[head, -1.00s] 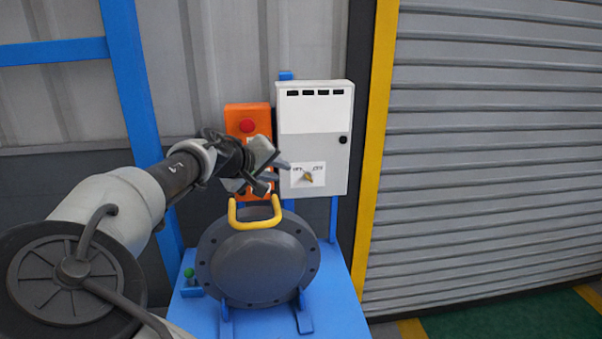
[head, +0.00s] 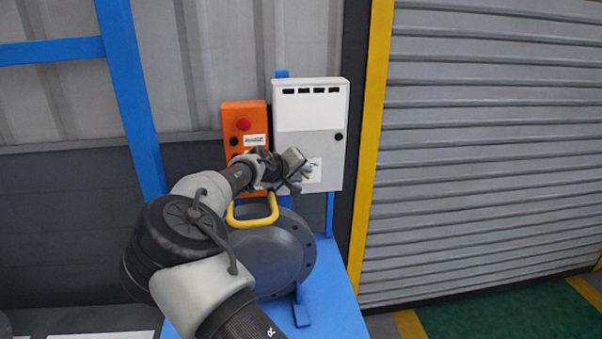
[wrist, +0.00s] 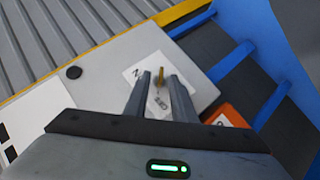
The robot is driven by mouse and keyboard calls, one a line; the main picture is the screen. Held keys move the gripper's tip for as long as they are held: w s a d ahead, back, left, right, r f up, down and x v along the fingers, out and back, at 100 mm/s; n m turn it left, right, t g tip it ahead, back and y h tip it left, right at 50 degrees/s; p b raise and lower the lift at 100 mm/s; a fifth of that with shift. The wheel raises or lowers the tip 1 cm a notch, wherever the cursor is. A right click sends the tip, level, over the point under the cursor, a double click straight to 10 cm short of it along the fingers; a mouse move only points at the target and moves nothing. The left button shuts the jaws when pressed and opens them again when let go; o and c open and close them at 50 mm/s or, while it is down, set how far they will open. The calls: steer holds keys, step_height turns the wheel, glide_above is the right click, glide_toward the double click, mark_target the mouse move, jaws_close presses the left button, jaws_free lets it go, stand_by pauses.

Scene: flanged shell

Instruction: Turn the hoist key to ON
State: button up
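The hoist key (wrist: 160,77) is a small brass key on a white label plate (wrist: 137,73), low on the front of a light grey control box (head: 312,120). In the head view my gripper (head: 301,174) is in front of the plate and hides most of it and of the key. In the wrist view my gripper's two fingers stand apart, with the key showing in the gap near their tips. I cannot tell whether either finger touches it. The plate's lettering is only partly readable.
An orange box (head: 243,119) with a red button is left of the control box. Below are a dark flanged shell (head: 275,255) with a yellow handle (head: 252,219), and a blue stand (head: 330,310). A yellow post (head: 371,150) and a roller shutter (head: 480,150) are at the right.

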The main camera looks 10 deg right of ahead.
steer(key=shift+d+f, duration=0.1)
jaws_close()
